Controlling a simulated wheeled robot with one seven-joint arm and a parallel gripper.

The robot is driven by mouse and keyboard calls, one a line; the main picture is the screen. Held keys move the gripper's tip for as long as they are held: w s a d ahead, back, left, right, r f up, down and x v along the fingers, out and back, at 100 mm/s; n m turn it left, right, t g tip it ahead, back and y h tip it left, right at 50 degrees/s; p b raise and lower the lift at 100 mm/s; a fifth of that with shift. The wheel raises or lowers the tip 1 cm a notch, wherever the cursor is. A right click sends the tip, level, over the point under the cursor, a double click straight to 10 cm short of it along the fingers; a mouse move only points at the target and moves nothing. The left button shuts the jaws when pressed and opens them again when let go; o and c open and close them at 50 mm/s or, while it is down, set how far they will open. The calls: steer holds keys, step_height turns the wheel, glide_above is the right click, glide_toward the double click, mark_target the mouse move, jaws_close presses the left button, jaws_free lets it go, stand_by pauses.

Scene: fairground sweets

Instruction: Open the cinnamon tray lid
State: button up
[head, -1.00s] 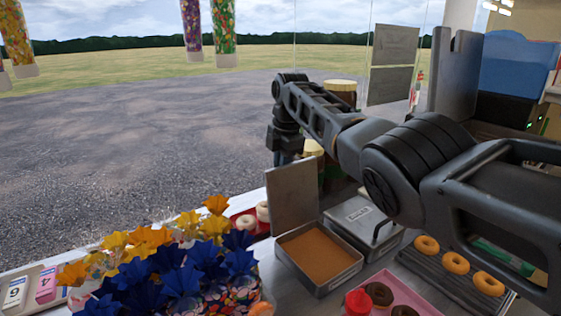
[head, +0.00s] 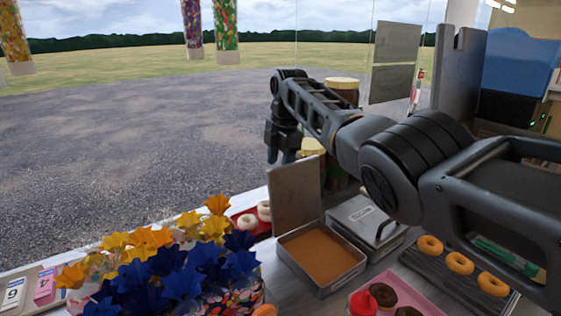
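An open metal tray (head: 346,279) filled with brown powder, which looks like cinnamon, sits on the counter right of centre. Its grey metal lid (head: 296,194) stands upright along the tray's back left edge. My gripper (head: 280,158) points down just behind and left of the lid's top edge. Its two fingers look spread with nothing between them. Whether a finger touches the lid cannot be told from this view.
A second metal tray (head: 350,209) with a labelled, closed lid and handle stands behind right. Blue and yellow paper-wrapped sweets (head: 180,270) crowd the left front. Ring doughnuts on a dark rack (head: 446,272) and a pink tray (head: 401,282) lie right.

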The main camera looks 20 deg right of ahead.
steer(key=shift+s+a+f, duration=0.15)
steer(key=shift+a+f, duration=0.15)
steer(key=shift+f, duration=0.2)
steer(key=r, duration=0.5)
steer(key=s+d+r, duration=0.1)
steer(key=r, duration=0.2)
steer(key=shift+s+r+b, duration=0.1)
steer(key=shift+r+b, duration=0.15)
steer(key=shift+b, duration=0.1)
